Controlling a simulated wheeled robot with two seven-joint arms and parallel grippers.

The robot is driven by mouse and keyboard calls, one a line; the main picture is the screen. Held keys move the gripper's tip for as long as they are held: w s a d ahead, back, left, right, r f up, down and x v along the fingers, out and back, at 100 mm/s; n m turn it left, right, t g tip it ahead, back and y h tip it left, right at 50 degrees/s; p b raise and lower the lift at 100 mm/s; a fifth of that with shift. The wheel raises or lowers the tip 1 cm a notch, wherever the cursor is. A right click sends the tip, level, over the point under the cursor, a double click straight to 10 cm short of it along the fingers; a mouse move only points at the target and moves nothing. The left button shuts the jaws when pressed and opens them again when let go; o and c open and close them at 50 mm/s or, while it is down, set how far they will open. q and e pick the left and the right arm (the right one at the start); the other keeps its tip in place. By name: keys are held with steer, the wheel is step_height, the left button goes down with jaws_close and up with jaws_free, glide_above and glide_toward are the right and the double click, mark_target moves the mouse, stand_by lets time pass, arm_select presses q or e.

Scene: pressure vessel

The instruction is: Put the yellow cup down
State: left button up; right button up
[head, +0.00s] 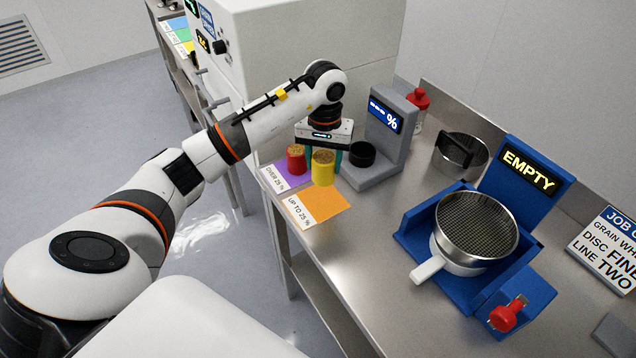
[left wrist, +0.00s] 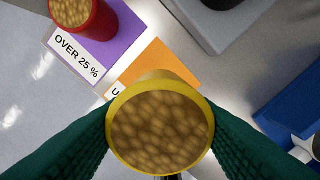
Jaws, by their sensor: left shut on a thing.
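The yellow cup (head: 323,168) is full of grain and upright in the head view. In the left wrist view the yellow cup (left wrist: 161,126) sits between two green fingers. My left gripper (head: 325,158) is shut on it. The cup is near the back edge of the orange mat (head: 325,207), labelled "UP TO 25 %". Whether its base touches anything is hard to tell. A red cup (head: 297,158) of grain stands on the purple mat (head: 274,178), labelled "OVER 25 %", just left of the yellow cup. My right gripper is not in view.
A grey meter (head: 390,130) with a black round well (head: 362,154) stands right of the cup. A blue stand (head: 415,240) with a sieve (head: 476,225) and an "EMPTY" sign is further right. A red-capped bottle (head: 419,103) stands behind. The steel bench (head: 365,265) is clear in front.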

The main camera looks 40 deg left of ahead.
mark_target(323, 171)
arm_select(q)
step_height(323, 171, down, 3)
steer(key=shift+w+a+f+p, duration=0.1)
steer(key=shift+a+p, duration=0.05)
steer(key=shift+p, duration=0.2)
steer(key=shift+f, duration=0.35)
step_height(323, 171, down, 4)
steer(key=shift+r+p, duration=0.25)
steer(key=shift+p, duration=0.45)
steer(key=shift+f, duration=0.3)
steer(key=o, duration=1)
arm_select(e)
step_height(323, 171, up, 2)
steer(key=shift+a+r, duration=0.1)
